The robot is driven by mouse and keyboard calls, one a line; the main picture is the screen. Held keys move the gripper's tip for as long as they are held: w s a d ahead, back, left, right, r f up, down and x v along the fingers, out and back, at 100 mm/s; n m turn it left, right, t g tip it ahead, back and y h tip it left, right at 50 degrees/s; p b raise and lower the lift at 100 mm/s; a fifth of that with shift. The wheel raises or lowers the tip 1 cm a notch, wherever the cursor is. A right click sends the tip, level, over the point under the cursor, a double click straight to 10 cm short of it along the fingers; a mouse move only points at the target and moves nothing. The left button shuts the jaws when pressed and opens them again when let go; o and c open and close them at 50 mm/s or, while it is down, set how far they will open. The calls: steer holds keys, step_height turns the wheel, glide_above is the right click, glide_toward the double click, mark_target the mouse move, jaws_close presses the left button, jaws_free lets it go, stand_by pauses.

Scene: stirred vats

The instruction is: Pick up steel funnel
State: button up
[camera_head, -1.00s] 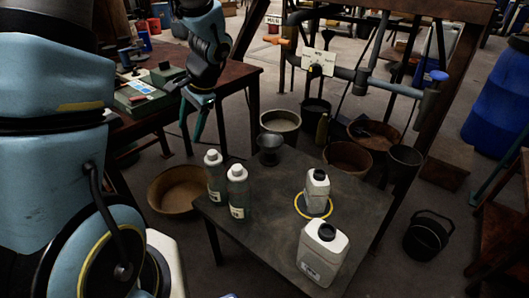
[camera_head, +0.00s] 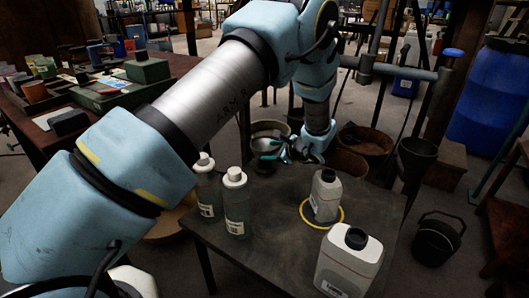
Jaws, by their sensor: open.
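The steel funnel (camera_head: 264,167) is a small dark grey metal piece at the back edge of the low dark table (camera_head: 270,262). My gripper (camera_head: 267,150), with teal fingers, is close to it, just above and to its right in the picture. The jaws are open and the fingers partly cover the funnel's upper part. I cannot tell whether they touch it or whether the funnel lies between them.
Two clear bottles with white caps (camera_head: 235,205) stand left of the funnel. A white jug (camera_head: 325,197) stands in a yellow ring, and a larger white jug (camera_head: 348,262) is at the front right. Vats (camera_head: 268,128) stand behind the table. A black bucket (camera_head: 435,238) is on the floor.

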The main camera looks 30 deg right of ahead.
mark_target(260, 153)
steer(key=shift+w+f, duration=0.1)
steer(key=shift+f, duration=0.5)
steer(key=shift+x, duration=3.6)
steer(key=shift+a+r, duration=0.1)
jaws_close()
